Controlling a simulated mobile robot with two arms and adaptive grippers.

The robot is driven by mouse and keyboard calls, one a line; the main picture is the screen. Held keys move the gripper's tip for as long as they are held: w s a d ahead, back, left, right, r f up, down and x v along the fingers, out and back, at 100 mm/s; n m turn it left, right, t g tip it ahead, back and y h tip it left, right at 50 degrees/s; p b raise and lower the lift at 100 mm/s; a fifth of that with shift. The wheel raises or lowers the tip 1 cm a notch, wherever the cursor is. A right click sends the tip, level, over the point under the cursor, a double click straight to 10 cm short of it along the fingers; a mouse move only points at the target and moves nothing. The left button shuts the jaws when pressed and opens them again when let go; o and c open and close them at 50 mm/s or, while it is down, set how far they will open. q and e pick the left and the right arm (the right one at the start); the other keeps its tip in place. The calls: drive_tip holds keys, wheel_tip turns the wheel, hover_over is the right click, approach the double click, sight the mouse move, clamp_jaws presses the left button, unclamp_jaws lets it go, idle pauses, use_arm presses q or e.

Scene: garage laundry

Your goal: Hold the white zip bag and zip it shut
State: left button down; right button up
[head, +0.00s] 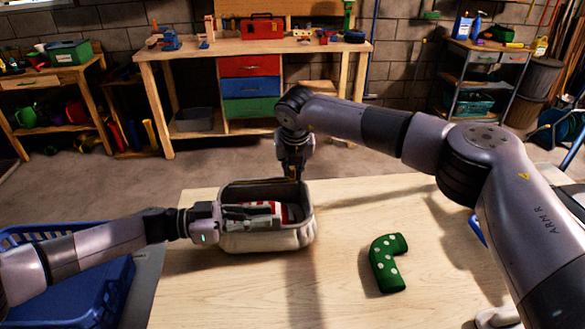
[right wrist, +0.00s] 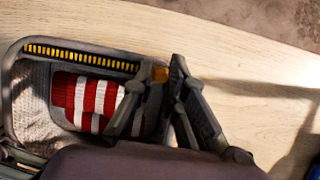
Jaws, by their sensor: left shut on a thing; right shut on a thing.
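The white zip bag (head: 268,240) stands on the table with its top open. A red-and-white striped cloth (head: 277,208) lies inside; it also shows in the right wrist view (right wrist: 95,97). Yellow zip teeth (right wrist: 80,57) run along one rim towards an orange pull (right wrist: 160,74) at a corner. My right gripper (head: 294,178) points down at the bag's far right corner, its fingers closed around the orange pull. My left gripper (head: 262,213) reaches in from the left and is shut on the bag near its front rim; the exact grip is hard to see.
A green sock with white dots (head: 386,263) lies on the wooden table (head: 340,210), right of the bag. A blue basket (head: 85,290) stands at the left, below my left arm. The table is clear around the sock. A workbench (head: 270,48) stands far behind.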

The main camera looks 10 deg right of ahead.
clamp_jaws()
use_arm(q)
drive_tip(key=shift+s, duration=0.1)
use_arm(e)
drive_tip(key=a, duration=1.5)
drive_tip(key=shift+w+a, duration=0.25)
use_arm(q)
drive_tip(key=shift+d, duration=0.1)
use_arm(e)
drive_tip(key=o, duration=0.8)
unclamp_jaws()
drive_tip(key=shift+s, duration=0.1)
drive_tip(key=shift+r, duration=0.15)
drive_tip(key=v, duration=1.1)
drive_tip(key=shift+s+r, duration=0.25)
drive_tip(key=shift+r, duration=0.1)
use_arm(q)
drive_tip(key=c, duration=1.6)
unclamp_jaws()
drive_tip(key=shift+c, duration=0.2)
